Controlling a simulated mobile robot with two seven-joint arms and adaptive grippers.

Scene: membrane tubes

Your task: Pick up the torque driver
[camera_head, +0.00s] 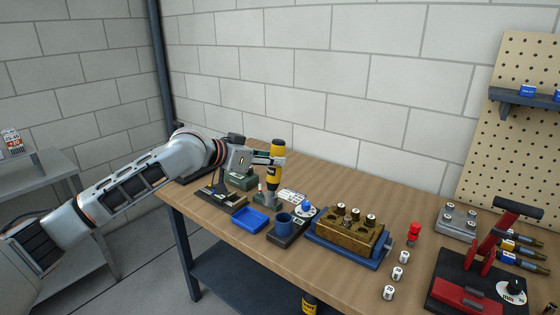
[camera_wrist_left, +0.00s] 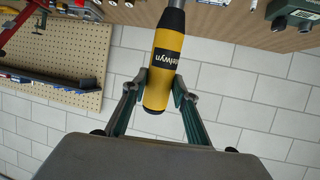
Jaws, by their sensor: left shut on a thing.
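The torque driver (camera_head: 277,170) has a yellow body with black ends. It stands roughly upright over the back left part of the workbench. My left gripper (camera_head: 276,158) is shut on it near its top. In the left wrist view the torque driver (camera_wrist_left: 163,70) sits between the two fingers of my left gripper (camera_wrist_left: 161,88), with a black band and grey shank towards the bench. Its lower end is partly hidden behind small items in the head view, so I cannot tell whether it is clear of the bench. My right gripper is not in view.
A pegboard (camera_head: 520,130) stands at the right.

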